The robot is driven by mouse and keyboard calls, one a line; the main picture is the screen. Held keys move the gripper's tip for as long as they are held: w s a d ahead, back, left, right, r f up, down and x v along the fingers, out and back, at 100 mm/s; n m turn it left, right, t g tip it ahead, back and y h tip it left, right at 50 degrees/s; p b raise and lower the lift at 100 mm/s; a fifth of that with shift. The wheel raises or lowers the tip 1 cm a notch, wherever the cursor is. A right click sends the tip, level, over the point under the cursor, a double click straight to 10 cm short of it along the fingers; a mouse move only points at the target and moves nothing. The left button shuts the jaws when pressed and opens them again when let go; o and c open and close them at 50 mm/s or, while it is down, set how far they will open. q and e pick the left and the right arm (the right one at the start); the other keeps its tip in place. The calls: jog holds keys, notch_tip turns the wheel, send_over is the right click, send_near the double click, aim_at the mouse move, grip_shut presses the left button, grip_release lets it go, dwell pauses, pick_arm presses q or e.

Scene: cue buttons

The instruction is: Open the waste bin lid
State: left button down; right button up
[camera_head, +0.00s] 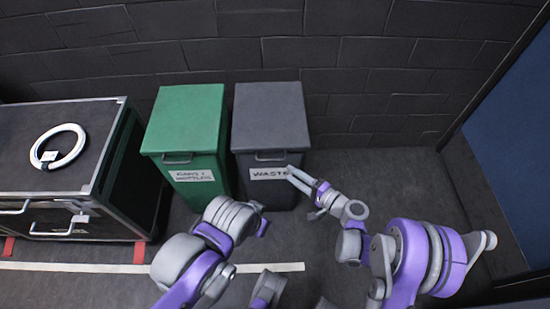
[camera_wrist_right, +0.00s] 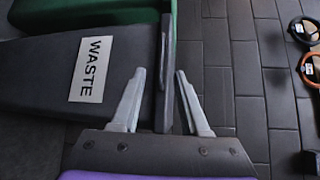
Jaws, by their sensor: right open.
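The waste bin (camera_head: 266,140) is dark grey and stands against the back wall, its lid (camera_head: 270,112) lying shut. A handle (camera_head: 270,156) is on the lid's front edge, above a white WASTE label (camera_head: 268,174). My right gripper (camera_head: 293,178) is open just in front of the bin, at the label's right end. In the right wrist view, my right gripper's fingers (camera_wrist_right: 160,72) are apart and, in the picture, on either side of the lid's front edge and dark handle (camera_wrist_right: 164,80); I cannot tell if they touch. My left arm shows, but its fingers do not.
A green cans and bottles bin (camera_head: 186,125) stands close at the left. Further left is a black case (camera_head: 20,150) with a white ring (camera_head: 58,146) on top. Floor right of the waste bin is clear. Tagged rings (camera_wrist_right: 303,30) show in the right wrist view.

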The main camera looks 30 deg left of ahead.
aim_at(271, 160)
jog(key=x, duration=1)
jog(key=shift+a+b, duration=0.1)
jog(key=shift+b, duration=0.2)
jog(key=shift+c, duration=0.3)
grip_shut()
dwell(0.7)
